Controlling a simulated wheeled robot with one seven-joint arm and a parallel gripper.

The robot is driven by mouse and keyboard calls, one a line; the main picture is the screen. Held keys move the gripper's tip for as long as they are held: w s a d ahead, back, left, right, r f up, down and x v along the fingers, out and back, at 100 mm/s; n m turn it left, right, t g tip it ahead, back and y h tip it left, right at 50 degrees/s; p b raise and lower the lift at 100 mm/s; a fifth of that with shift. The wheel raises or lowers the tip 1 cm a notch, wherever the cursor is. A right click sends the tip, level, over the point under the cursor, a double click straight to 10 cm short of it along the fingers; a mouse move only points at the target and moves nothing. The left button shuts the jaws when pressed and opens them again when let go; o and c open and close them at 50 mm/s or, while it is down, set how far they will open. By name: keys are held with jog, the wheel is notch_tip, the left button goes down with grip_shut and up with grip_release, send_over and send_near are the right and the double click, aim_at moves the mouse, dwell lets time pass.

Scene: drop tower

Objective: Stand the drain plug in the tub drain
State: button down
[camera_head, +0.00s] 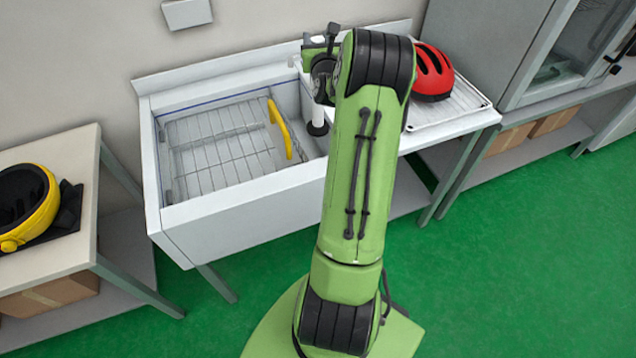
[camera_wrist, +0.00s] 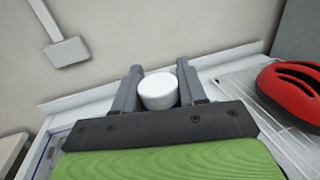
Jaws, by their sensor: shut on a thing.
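The drain plug (camera_head: 318,113) is a white upright tube with a dark lower end, at the right end of the tub (camera_head: 240,188). In the wrist view its round white top (camera_wrist: 158,91) sits between the two grey fingers of my gripper (camera_wrist: 160,68), which is shut on it. In the head view my arm covers most of the gripper. The plug looks upright, with its lower end inside the tub. The tub drain is not visible, so I cannot tell whether the plug's foot touches the tub floor or hangs above it.
A wire rack (camera_head: 222,145) with a yellow bar (camera_head: 280,128) lies in the tub, left of the plug. A red helmet (camera_head: 432,74) rests on the ribbed drainboard (camera_head: 462,103) to the right. A yellow-and-black helmet (camera_head: 30,205) stands on the left bench (camera_head: 55,262).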

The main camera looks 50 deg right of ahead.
notch_tip(320, 180, down, 25)
jog(key=b, duration=1.8)
jog(key=shift+f, duration=0.2)
jog(key=shift+r, duration=0.15)
jog(key=c, duration=0.6)
grip_release()
jog(key=shift+b+v, duration=1.75)
jog(key=shift+v, duration=4.25)
